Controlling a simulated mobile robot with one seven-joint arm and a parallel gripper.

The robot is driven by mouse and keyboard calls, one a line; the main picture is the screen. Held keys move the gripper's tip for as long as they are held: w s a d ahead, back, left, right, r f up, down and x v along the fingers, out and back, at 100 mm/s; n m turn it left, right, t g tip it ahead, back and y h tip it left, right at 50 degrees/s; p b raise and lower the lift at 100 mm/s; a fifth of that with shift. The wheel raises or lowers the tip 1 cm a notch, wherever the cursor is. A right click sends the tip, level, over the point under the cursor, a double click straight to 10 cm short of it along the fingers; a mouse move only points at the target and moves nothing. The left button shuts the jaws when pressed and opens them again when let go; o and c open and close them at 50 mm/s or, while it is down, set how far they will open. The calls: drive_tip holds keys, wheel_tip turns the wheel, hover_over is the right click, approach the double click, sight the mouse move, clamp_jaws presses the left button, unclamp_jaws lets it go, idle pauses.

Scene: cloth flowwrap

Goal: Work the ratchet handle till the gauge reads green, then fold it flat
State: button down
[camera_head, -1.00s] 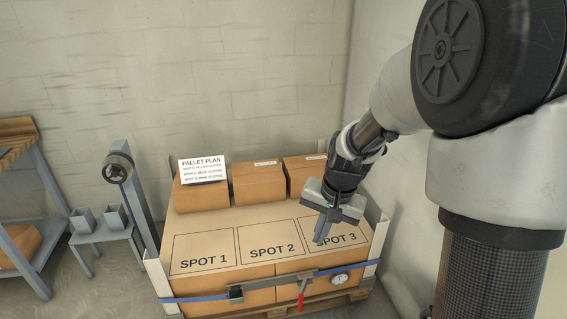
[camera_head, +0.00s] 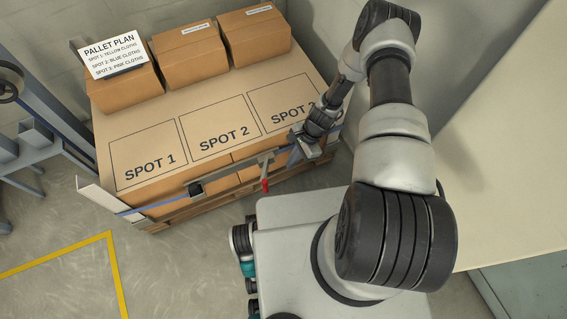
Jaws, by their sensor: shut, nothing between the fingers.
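A dark buckle (camera_head: 195,189) sits at the left end of that bar. My gripper (camera_head: 294,160) is shut and empty, at the front right edge of the load, a short way right of the red grip and apart from it. The gauge does not show now; my gripper and wrist cover that part of the front, so its reading is hidden.
The load's top is marked SPOT 1 (camera_head: 149,166), SPOT 2 (camera_head: 224,134) and SPOT 3, partly behind my arm. Several cartons and a pallet plan sign (camera_head: 113,56) stand at the back. White corner boards (camera_head: 103,197) edge the load. Floor in front left is clear.

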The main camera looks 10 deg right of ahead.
drive_tip(key=s+a+f+b, duration=0.2)
drive_tip(key=a+f, duration=0.5)
drive_tip(key=f, duration=0.1)
drive_tip(key=shift+f, duration=0.25)
drive_tip(key=shift+s+a+b, duration=0.1)
drive_tip(key=shift+a+b, duration=0.2)
drive_tip(key=shift+b, duration=0.05)
